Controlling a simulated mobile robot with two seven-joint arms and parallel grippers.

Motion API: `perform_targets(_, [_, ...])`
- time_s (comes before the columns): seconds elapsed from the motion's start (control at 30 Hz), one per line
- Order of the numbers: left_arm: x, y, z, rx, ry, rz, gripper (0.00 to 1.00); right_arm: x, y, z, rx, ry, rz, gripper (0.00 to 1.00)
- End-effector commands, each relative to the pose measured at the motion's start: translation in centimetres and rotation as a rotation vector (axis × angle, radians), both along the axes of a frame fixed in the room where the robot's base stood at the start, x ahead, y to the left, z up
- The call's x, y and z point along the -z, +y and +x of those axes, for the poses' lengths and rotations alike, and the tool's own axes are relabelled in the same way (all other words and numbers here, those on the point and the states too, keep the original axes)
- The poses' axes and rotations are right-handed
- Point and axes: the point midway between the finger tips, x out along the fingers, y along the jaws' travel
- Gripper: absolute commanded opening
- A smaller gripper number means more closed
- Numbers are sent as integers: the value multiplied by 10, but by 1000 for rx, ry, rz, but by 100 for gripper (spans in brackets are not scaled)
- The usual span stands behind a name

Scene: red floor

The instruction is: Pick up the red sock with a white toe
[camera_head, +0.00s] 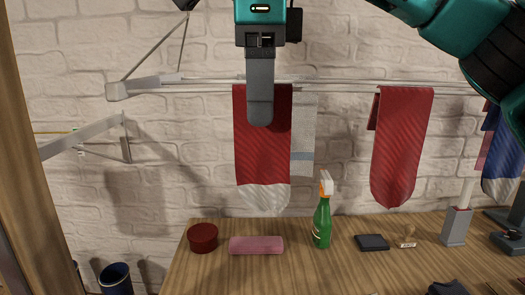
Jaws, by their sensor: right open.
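The red sock with a white toe (263,155) hangs over a drying rack rail in front of the white brick wall. Its red part has faint diagonal stripes, and its white toe points down just above the wooden counter. My right gripper (259,112) points down at the top of this sock and overlaps its upper part in the picture. The near finger hides the other finger and part of the rail. The gripper is open; I cannot tell whether it touches the sock. My left gripper is not in view.
A white-grey sock (303,130) hangs close beside it, and a plain red sock (401,150) hangs further right. The wooden counter (290,275) holds a red pot (203,238), a pink cloth (256,245) and a green spray bottle (322,222).

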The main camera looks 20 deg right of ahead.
Motion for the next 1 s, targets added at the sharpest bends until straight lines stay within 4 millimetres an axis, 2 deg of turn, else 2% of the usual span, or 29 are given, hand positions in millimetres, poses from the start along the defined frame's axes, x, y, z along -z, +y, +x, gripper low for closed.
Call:
perform_targets(0.1, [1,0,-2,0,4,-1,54,9,0,0,0,1,1,53])
perform_targets(0.4, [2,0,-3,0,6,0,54,11,0,0,1,-2,2,52])
perform_targets(0.9, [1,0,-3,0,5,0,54,11,0,0,0,-1,1,5])
perform_targets(1.0, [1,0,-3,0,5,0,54,11,0,0,0,-1,1,0])
